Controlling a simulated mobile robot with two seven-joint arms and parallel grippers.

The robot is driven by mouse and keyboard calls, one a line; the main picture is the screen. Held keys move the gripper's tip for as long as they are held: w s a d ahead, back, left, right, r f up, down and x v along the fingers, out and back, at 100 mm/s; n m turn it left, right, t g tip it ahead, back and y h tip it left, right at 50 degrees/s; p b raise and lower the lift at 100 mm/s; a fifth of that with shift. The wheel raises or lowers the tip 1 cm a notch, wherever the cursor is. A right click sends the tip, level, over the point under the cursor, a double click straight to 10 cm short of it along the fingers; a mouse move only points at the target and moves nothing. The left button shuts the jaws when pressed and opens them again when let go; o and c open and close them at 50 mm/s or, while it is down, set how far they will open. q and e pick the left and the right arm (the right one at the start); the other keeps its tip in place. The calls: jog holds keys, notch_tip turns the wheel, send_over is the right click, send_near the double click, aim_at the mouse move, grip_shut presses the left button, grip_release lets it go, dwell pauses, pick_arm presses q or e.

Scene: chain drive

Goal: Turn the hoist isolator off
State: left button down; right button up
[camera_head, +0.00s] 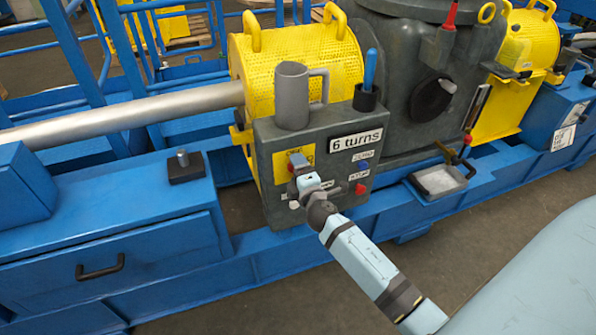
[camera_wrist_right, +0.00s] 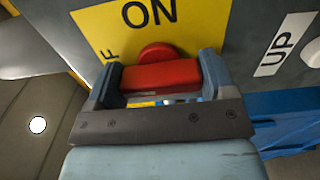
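The hoist isolator is a red handle (camera_wrist_right: 160,75) on a yellow plate (camera_wrist_right: 95,25) in the right wrist view. The plate reads "ON" above the handle, and a partly hidden label ending in "F" is at the left. The red bar lies across the picture between the fingers of my right gripper (camera_wrist_right: 160,80), filling the gap and seeming to touch both. In the head view my right gripper (camera_head: 303,178) is at the front of the grey control box (camera_head: 270,140), over the yellow plate (camera_head: 282,163), hiding part of it. My left gripper is not in view.
The box also carries a blue button (camera_head: 363,166), a red button (camera_head: 361,188) and a "6 turns" sign (camera_head: 356,140). A grey mug (camera_head: 291,95) and a cup with a blue-handled tool (camera_head: 369,72) stand on top. A yellow guard (camera_head: 325,50) is behind.

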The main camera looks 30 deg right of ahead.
jog(key=o, duration=0.4)
jog(key=shift+c, duration=0.2)
pick_arm(q)
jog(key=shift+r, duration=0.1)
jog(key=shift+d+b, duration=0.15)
jog(key=shift+b, duration=0.3)
pick_arm(e)
jog(key=v, duration=1.4)
jog(key=shift+w, duration=0.1)
jog(key=s+a+f+m+g+y, duration=0.2)
jog(key=s+a+m+g+y, duration=0.15)
jog(key=s+a+m, duration=0.35)
jog(key=s+a+f+m+g+y, duration=0.2)
jog(key=s+a+m+y, duration=0.35)
jog(key=a, duration=0.35)
pick_arm(q)
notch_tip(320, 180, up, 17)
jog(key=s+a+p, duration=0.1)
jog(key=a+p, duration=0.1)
jog(key=p, duration=2.6)
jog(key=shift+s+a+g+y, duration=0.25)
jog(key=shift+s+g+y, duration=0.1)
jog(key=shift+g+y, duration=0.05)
pick_arm(e)
notch_tip(320, 180, up, 17)
jog(key=s+d+h, duration=0.1)
jog(key=s+d, duration=0.1)
jog(key=shift+g, duration=0.45)
